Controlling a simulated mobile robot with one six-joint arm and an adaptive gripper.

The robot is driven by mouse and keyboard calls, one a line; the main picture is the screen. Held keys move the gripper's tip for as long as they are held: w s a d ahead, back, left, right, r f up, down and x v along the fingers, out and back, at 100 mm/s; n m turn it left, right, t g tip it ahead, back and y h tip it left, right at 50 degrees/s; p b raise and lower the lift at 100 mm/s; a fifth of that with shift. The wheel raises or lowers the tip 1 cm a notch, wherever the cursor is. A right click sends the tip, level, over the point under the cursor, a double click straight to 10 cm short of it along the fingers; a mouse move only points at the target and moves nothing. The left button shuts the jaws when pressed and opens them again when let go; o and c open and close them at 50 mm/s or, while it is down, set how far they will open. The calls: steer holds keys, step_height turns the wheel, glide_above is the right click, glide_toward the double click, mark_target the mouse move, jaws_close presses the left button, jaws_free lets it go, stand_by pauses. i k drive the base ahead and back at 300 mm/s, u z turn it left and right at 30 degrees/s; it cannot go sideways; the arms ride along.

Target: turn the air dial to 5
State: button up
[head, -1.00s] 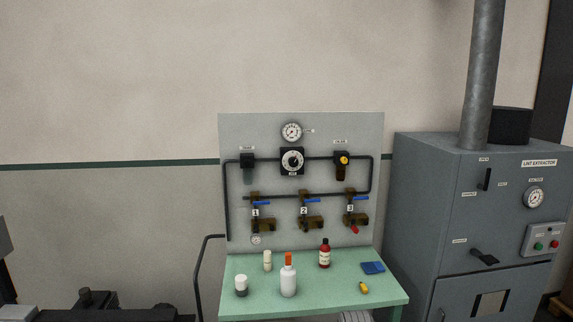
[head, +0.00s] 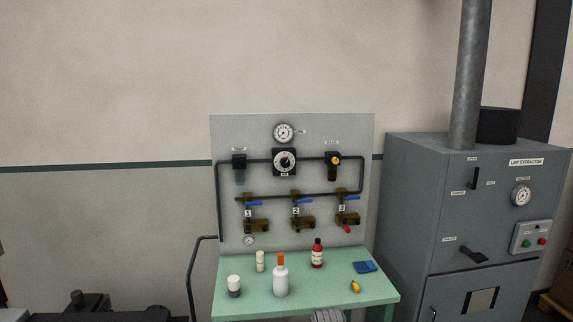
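My gripper does not show in the head view, and nothing touches the dial.
A green table (head: 330,292) stands below the panel with several bottles, a blue cloth-like item (head: 364,267) and a small yellow item (head: 355,287). Pipes and blue-handled valves cross the panel. A grey lint extractor (head: 405,200) stands close on the right.

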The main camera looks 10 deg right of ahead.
mark_target(285, 162)
steer(key=i, duration=1)
